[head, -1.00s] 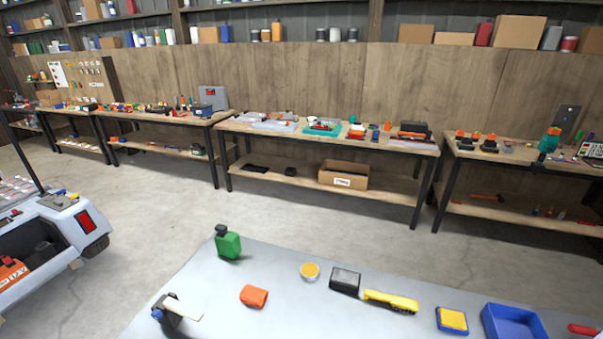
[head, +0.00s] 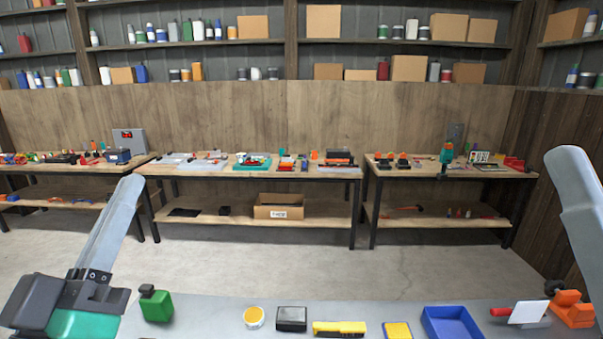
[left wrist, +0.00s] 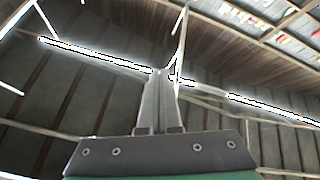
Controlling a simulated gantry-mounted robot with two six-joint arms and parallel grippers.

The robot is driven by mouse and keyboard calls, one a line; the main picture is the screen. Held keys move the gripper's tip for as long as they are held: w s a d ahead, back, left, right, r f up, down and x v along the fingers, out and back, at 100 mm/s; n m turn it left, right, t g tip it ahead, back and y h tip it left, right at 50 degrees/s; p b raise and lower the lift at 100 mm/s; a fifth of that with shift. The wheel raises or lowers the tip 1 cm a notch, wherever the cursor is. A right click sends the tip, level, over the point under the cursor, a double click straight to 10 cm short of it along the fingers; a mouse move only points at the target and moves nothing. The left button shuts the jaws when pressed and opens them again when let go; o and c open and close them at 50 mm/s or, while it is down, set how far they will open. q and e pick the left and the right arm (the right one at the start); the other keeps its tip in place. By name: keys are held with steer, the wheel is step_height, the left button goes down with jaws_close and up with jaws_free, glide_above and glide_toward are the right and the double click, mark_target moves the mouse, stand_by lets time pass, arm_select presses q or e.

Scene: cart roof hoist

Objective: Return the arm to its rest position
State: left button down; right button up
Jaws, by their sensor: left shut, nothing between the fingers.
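My left gripper (head: 130,186) stands at the left of the head view. Its long grey fingers are shut with nothing between them and point up, away from the table. In the left wrist view the shut fingers (left wrist: 160,80) point toward the roof. A grey part of my right arm (head: 582,205) rises at the right edge; its jaws cannot be made out. The near grey table top (head: 210,318) lies below, and neither arm is seen touching anything on it.
On the near table are a green bottle (head: 156,305), a yellow-topped tin (head: 254,318), a dark box (head: 291,319), a yellow tool (head: 339,328), a blue tray (head: 480,325) and an orange item (head: 572,310). Workbenches (head: 250,172) stand beyond open floor.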

arm_select(q)
steer(key=s+r+m+t+h, duration=0.1)
steer(key=s+r+m, duration=0.2)
steer(key=s, duration=0.2)
steer(key=s+r+m+t, duration=0.1)
steer(key=s+r+m, duration=0.2)
steer(key=s, duration=0.2)
step_height(320, 180, up, 24)
steer(key=p, duration=2.4)
step_height(320, 180, down, 45)
steer(key=b, duration=4.4)
steer(key=shift+d+r+n, duration=0.15)
steer(key=shift+d+n, duration=0.1)
steer(key=shift+n, duration=0.05)
